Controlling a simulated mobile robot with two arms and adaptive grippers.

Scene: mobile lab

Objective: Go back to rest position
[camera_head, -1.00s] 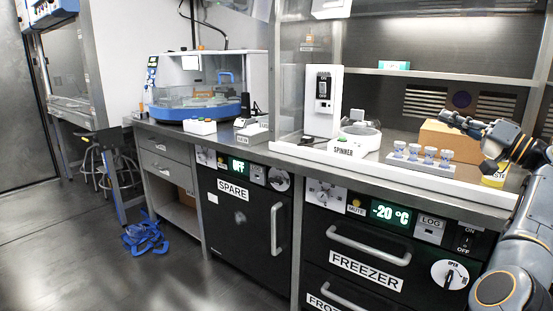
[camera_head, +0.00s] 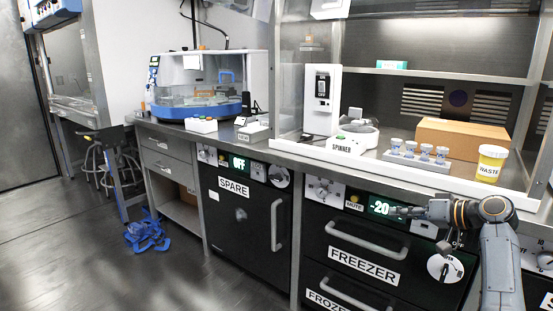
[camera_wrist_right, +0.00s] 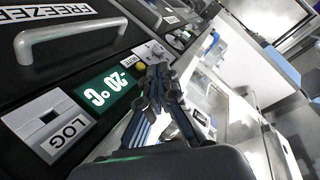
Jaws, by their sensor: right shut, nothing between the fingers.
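My right gripper (camera_head: 396,211) is in front of the freezer's control strip in the head view, its fingers pointing left beside the green -20 display (camera_head: 381,207). Its arm rises from the lower right. In the right wrist view the gripper (camera_wrist_right: 158,75) is shut and empty, near the display (camera_wrist_right: 103,91) and the LOG panel (camera_wrist_right: 47,122). In the head view the LOG panel is partly hidden behind the gripper. My left gripper is not in view.
The bench above holds a spinner (camera_head: 354,139), a rack of several capped tubes (camera_head: 418,162), a cardboard box (camera_head: 462,137) and a yellow waste jar (camera_head: 491,163). The freezer handle (camera_head: 366,238) sticks out below the gripper.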

